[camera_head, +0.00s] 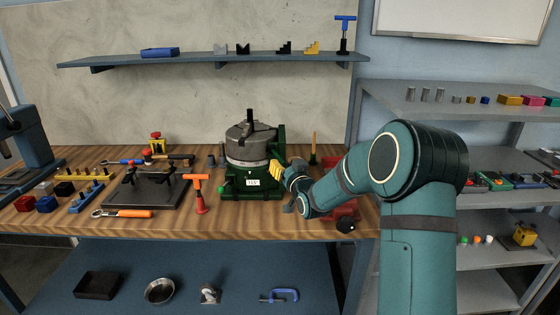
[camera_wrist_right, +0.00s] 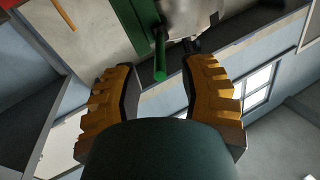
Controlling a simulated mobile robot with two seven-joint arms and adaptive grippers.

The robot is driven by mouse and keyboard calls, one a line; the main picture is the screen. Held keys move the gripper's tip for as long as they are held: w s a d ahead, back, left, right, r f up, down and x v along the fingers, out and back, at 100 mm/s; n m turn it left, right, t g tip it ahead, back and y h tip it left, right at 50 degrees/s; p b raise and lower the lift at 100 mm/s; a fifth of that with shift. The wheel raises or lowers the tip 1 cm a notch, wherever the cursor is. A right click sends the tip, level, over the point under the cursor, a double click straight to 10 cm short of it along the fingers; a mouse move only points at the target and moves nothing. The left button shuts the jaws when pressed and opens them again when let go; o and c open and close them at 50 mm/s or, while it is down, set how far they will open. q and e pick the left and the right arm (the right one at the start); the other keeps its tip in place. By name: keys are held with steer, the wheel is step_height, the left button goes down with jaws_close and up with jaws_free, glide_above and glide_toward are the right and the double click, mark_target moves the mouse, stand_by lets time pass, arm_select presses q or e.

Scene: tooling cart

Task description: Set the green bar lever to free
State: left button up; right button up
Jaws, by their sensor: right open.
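The machine with the green base (camera_head: 240,190) and the grey round chuck (camera_head: 250,145) stands on the wooden bench in the head view. In the right wrist view a green bar lever (camera_wrist_right: 160,60) sticks out beside the green housing (camera_wrist_right: 137,25). My right gripper (camera_head: 282,178) is at the right side of the machine, its yellow finger close to the base. In the wrist view my right gripper (camera_wrist_right: 160,72) is open, with the bar's end in the gap between its fingertips; I see no contact. I cannot make out the bar in the head view. My left gripper is not in view.
An orange-handled T-tool (camera_head: 198,190) stands left of the machine, and a dark fixture plate (camera_head: 150,190) lies farther left. A red object (camera_head: 343,210) sits right of my gripper, partly hidden by my arm. A shelf (camera_head: 210,60) runs above.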

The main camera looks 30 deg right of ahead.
mark_target(280, 158)
steer(key=shift+x, duration=2.25)
jaws_close()
